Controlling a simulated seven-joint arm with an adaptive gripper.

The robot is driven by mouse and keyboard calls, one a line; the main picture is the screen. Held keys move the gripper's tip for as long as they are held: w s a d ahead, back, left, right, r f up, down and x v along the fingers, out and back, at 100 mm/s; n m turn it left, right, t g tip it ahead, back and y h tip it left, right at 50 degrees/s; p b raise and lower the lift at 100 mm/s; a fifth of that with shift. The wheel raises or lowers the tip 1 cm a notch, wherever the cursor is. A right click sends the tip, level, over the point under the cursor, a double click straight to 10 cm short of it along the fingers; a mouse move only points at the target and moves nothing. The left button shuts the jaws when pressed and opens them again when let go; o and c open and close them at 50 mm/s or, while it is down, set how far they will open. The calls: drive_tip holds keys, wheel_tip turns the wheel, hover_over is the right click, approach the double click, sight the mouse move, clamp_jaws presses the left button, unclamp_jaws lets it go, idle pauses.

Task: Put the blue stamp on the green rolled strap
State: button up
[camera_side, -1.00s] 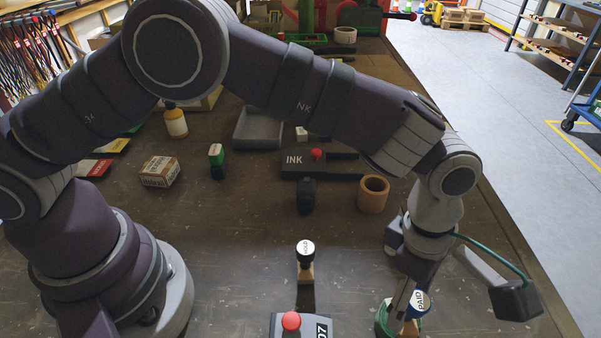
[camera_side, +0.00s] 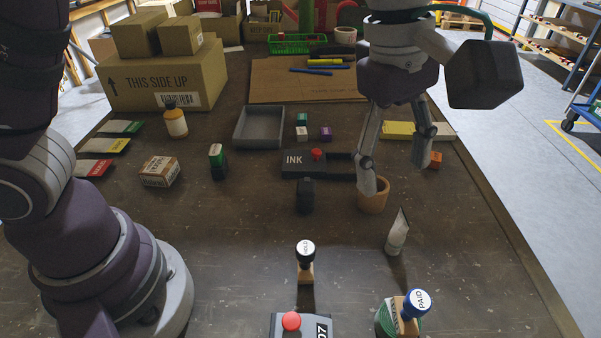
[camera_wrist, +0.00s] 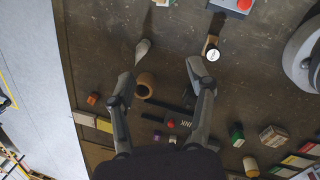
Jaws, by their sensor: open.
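The blue stamp (camera_side: 417,301), with a blue knob marked PAID and a wooden body, stands at the bottom right of the side view, leaning slightly. The green rolled strap (camera_side: 382,321) shows low around the stamp's wooden body, partly cut off by the picture edge. The stamp appears to rest on it, but the contact is not clear. My gripper (camera_side: 397,172) is open and empty, well above and behind the stamp. In the wrist view its fingers (camera_wrist: 160,78) are spread apart with nothing between them gripped.
A wooden ring (camera_side: 373,198) and a grey tube (camera_side: 397,238) stand under and in front of my gripper. A HOLD stamp (camera_side: 305,256) and a red-button device (camera_side: 290,322) are at the front middle. An INK pad (camera_side: 296,164), grey tray (camera_side: 259,128) and boxes (camera_side: 160,80) lie farther back.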

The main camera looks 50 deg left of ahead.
drive_tip(key=s+a+r+m+t, duration=0.25)
drive_tip(key=a+m, duration=0.35)
drive_tip(key=a, duration=0.4)
drive_tip(key=s+a+f+m+t+y, duration=0.1)
drive_tip(key=s+a+f+m+t, duration=0.1)
drive_tip(key=s+a+m, duration=0.4)
drive_tip(key=a+m, duration=0.2)
drive_tip(key=a, duration=0.1)
drive_tip(key=shift+s+a+f+m+y, duration=0.25)
drive_tip(key=shift+m+y, duration=0.05)
